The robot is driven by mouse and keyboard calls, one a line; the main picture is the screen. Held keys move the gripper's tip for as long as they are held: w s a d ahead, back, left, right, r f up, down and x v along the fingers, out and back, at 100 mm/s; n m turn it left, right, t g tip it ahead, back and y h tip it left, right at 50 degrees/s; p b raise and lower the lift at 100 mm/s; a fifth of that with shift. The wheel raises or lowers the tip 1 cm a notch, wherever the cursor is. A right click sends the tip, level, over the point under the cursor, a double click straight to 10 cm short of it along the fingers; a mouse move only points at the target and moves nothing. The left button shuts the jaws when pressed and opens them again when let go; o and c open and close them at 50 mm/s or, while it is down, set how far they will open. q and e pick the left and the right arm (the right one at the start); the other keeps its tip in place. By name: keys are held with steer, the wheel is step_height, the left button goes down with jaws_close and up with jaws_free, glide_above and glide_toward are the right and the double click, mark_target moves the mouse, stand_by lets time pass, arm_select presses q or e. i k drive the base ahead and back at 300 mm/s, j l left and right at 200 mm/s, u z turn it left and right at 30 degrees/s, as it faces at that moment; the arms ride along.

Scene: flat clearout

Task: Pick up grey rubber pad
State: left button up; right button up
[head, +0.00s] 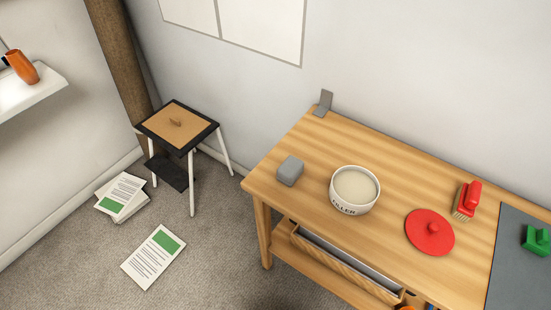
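I cannot tell for sure which thing is the grey rubber pad. A small grey block (290,170) with rounded edges lies on the wooden workbench (300,136) near its left end. A thin grey angled piece (323,103) stands at the back left corner of the bench, by the wall. A flat dark grey mat (518,270) covers the right end of the bench and is cut off by the picture edge. Neither of my grippers shows in the head view.
On the bench are a white bowl marked FILLER (355,190), a red lidded disc (430,232), a red-handled brush (466,201) and a green-handled tool (537,240). A black-framed stool (177,126) and printed papers (153,257) are on the left. Carpet lies between.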

mark_target(288, 173)
steer(key=i+j+z, duration=0.2)
steer(key=j, duration=0.15)
steer(key=i+j+z, duration=0.2)
steer(key=j, duration=0.15)
steer(key=i+j+z, duration=0.2)
steer(key=j, duration=0.15)
steer(key=k, duration=0.1)
